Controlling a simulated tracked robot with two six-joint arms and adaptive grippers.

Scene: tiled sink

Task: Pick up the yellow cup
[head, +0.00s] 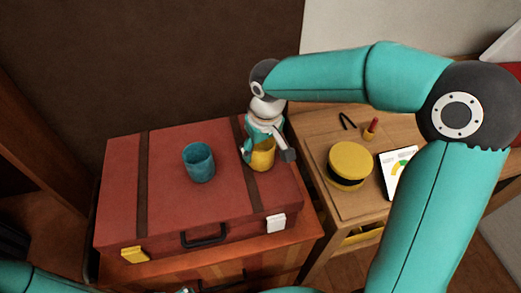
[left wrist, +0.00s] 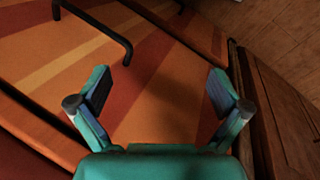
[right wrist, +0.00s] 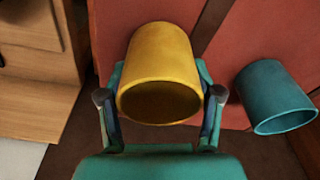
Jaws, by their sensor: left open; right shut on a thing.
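The yellow cup (head: 263,155) is at the right part of the red suitcase top in the head view. My right gripper (head: 262,148) reaches down over it from behind and is shut on it. In the right wrist view the yellow cup (right wrist: 160,75) fills the space between the two fingers of the right gripper (right wrist: 160,100). I cannot tell whether the cup still touches the suitcase. My left gripper (left wrist: 155,95) is open and empty in the left wrist view, above an orange striped surface.
A teal cup (head: 199,163) stands on the red suitcase (head: 120,195), left of the yellow cup. A wooden desk (head: 310,120) to the right holds a round yellow-topped object (head: 350,162), a small red item (head: 371,128) and a white tablet (head: 398,172). A brown wall (head: 150,60) stands behind.

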